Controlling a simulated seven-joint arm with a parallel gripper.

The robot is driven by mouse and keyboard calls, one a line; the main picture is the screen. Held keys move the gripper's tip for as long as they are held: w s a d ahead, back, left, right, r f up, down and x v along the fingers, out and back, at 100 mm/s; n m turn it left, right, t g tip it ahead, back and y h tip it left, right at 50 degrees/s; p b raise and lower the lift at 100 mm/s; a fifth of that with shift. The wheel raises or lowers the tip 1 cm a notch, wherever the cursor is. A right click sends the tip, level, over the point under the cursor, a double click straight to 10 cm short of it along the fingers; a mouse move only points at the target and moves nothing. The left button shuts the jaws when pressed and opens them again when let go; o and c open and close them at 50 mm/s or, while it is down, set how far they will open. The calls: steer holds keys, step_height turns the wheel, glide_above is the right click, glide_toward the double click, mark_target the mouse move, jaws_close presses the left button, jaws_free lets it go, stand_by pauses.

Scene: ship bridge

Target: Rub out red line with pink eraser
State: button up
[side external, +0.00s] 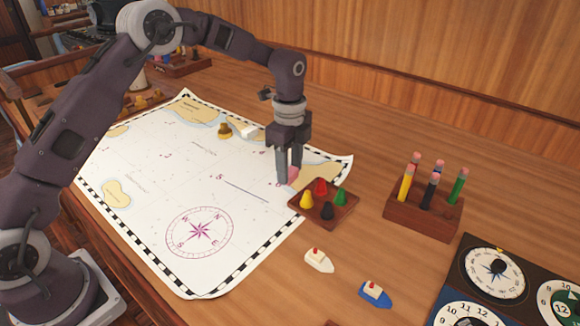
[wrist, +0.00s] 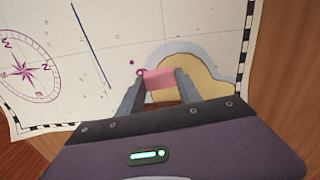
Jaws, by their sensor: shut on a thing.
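The pink eraser (wrist: 160,77) is between the two fingers of my gripper (wrist: 158,82) in the wrist view. In the side view my gripper (side external: 288,181) points down over the right end of the white sea chart (side external: 160,165), and a bit of the pink eraser (side external: 293,174) shows at the fingertips. I cannot tell whether the eraser touches the chart. A dark blue line (wrist: 91,45) lies on the chart; it also shows in the side view (side external: 246,192). I make out no clear red line; small purplish marks show beside the eraser.
A wooden tray (side external: 310,217) with coloured pawns stands close beside my gripper. A pencil block (side external: 420,216), two toy boats (side external: 319,261) (side external: 375,294) and a dial panel (side external: 470,286) are to the right. A white block (side external: 249,131) and a brass piece (side external: 224,130) sit on the chart.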

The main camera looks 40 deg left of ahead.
mark_target(271, 168)
steer(key=shift+w+a, duration=0.1)
steer(key=shift+a, duration=0.9)
steer(key=shift+w+a, duration=0.1)
steer(key=shift+a, duration=1)
steer(key=shift+w+a, duration=0.1)
steer(key=shift+a, duration=1)
steer(key=shift+w+a, duration=0.1)
steer(key=shift+a, duration=1)
steer(key=shift+a, duration=0.1)
